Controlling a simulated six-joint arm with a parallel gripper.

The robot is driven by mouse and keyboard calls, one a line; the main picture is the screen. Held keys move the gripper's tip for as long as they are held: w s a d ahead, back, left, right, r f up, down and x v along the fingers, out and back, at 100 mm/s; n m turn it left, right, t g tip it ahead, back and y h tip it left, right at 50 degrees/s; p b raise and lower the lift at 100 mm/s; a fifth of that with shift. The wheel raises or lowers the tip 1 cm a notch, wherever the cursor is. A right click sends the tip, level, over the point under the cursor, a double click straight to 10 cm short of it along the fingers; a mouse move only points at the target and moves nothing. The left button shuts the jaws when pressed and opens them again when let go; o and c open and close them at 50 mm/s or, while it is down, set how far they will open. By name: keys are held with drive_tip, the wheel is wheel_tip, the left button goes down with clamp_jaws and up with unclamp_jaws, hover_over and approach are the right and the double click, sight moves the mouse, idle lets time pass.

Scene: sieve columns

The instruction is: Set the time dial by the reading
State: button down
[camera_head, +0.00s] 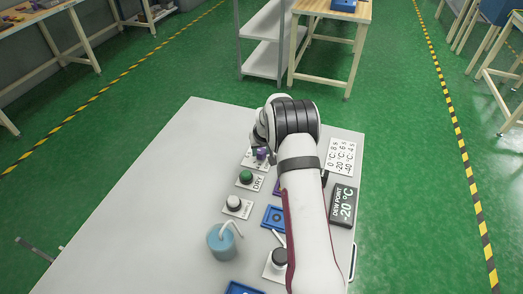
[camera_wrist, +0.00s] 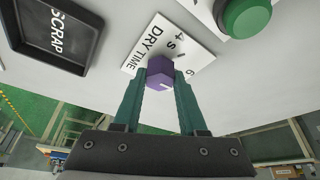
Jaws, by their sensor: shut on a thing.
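The time dial is a purple knob (camera_wrist: 160,74) on a white plate (camera_wrist: 140,52) marked DRY TIME, with 4 s and 6 readable. A pale mark shows on the knob's lower right; I cannot tell which number it points at. My gripper (camera_wrist: 160,82) is shut on the knob, one finger on each side. In the head view the knob (camera_head: 262,153) shows beside my gripper, which my wrist mostly hides. The dark DEW POINT display (camera_head: 343,206) reads -20 °C. A white card (camera_head: 341,157) above it lists temperatures with times; its small print seems to pair -20 °C with 6 s.
A green button (camera_head: 246,175) marked DRY, a pale button (camera_head: 234,202), a blue cup with a tube (camera_head: 221,240), a blue holder (camera_head: 273,217) and a black knob (camera_head: 280,257) stand near my arm. A black SCRAP tray (camera_wrist: 62,30) shows too. The table's left side is clear.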

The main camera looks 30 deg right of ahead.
idle(0.3)
drive_tip(key=shift+c, duration=2.3)
unclamp_jaws()
drive_tip(key=v, duration=1.5)
drive_tip(key=shift+r, duration=0.4)
drive_tip(key=shift+s, duration=0.1)
